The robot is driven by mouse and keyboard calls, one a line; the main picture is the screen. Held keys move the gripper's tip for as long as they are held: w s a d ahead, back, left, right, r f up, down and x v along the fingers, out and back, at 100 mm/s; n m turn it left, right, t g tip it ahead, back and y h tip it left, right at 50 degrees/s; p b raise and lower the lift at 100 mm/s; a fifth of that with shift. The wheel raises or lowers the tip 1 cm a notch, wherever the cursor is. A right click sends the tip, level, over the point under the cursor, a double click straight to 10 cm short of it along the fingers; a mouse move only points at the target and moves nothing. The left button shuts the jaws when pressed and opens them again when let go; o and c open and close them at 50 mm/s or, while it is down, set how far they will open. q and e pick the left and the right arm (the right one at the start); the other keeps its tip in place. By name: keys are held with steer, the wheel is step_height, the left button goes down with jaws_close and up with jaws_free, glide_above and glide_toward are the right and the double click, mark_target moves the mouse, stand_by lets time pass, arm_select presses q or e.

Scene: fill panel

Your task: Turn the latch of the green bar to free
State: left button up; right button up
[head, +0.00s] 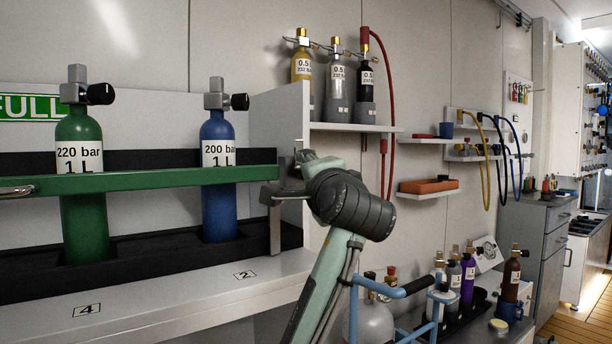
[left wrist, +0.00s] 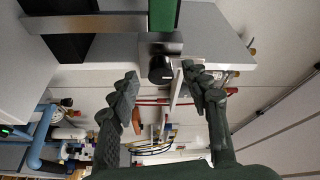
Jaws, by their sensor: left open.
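The green bar (head: 150,181) runs level across the front of a green cylinder (head: 82,215) and a blue cylinder (head: 218,195). Its right end meets a grey metal bracket (head: 276,222) by the rack's end wall. In the left wrist view, the bar (left wrist: 164,14) ends at a grey block with a round black latch knob (left wrist: 160,70). My left gripper (left wrist: 161,76) is open, with its fingertips apart on either side of the knob; contact cannot be told. In the head view, my arm's wrist hides most of the latch. My right gripper is not in view.
A shelf (head: 350,127) with several small cylinders and a red hose stands behind my arm. A blue tubular frame (head: 395,292) with a grey cylinder is at the lower right. The rack's front ledge (head: 160,298) carries number labels and is clear.

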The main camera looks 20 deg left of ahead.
arm_select(q)
steer(key=v, duration=1)
steer(key=shift+s+d, duration=0.1)
steer(key=shift+d, duration=0.05)
